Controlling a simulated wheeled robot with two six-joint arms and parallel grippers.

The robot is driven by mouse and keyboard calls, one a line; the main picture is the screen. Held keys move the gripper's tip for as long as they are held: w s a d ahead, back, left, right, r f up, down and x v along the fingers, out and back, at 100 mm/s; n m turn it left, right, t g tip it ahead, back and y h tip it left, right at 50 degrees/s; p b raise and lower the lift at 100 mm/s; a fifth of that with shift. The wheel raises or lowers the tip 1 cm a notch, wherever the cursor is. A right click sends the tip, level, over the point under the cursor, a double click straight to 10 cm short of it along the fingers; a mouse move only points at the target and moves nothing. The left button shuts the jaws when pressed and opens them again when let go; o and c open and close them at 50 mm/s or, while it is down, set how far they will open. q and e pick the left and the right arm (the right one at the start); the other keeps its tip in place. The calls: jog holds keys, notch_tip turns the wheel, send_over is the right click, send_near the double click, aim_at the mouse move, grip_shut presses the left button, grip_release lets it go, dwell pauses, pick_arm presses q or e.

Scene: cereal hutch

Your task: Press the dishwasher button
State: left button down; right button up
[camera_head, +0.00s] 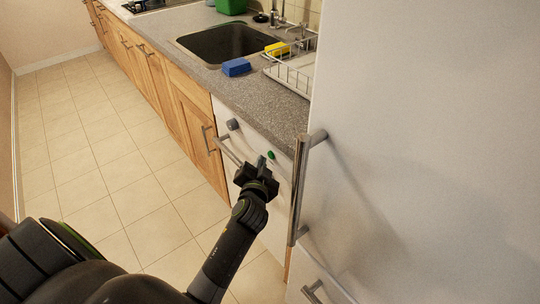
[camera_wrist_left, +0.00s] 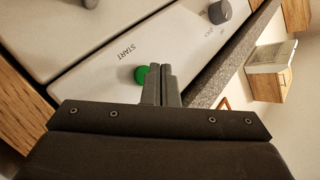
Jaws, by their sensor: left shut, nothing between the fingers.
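The dishwasher (camera_head: 225,117) has a white front with a bar handle, under the grey counter. Its green round button (camera_head: 271,155) is on the right part of the front panel. In the left wrist view, the green button (camera_wrist_left: 141,75) sits beside the word START. My left gripper (camera_head: 262,160) is shut and empty. Its fingertips are in front of the panel, just left of the button in the head view. In the left wrist view the fingertips (camera_wrist_left: 160,70) overlap the button's edge; I cannot tell whether they touch it. My right gripper is not in view.
A grey knob (camera_head: 233,124) is on the panel, left of the button. The tall white fridge (camera_head: 420,130) with a vertical handle (camera_head: 303,185) stands close on the right. The counter (camera_head: 262,105) overhangs above. Tiled floor (camera_head: 110,180) is clear on the left.

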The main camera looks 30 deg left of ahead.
pick_arm(q)
jog(key=shift+w, duration=0.1)
dwell(0.4)
jog(key=shift+w+d, duration=0.2)
jog(key=shift+w, duration=0.1)
jog(key=shift+w+d, duration=0.15)
jog(key=shift+w, duration=0.2)
dwell(0.6)
dwell(0.3)
jog(key=shift+s+a, duration=0.35)
jog(key=shift+s, duration=0.4)
jog(key=s, duration=0.1)
jog(key=s+a, duration=0.1)
jog(key=s, duration=0.1)
jog(key=s+a+p, duration=0.1)
jog(key=shift+s, duration=0.3)
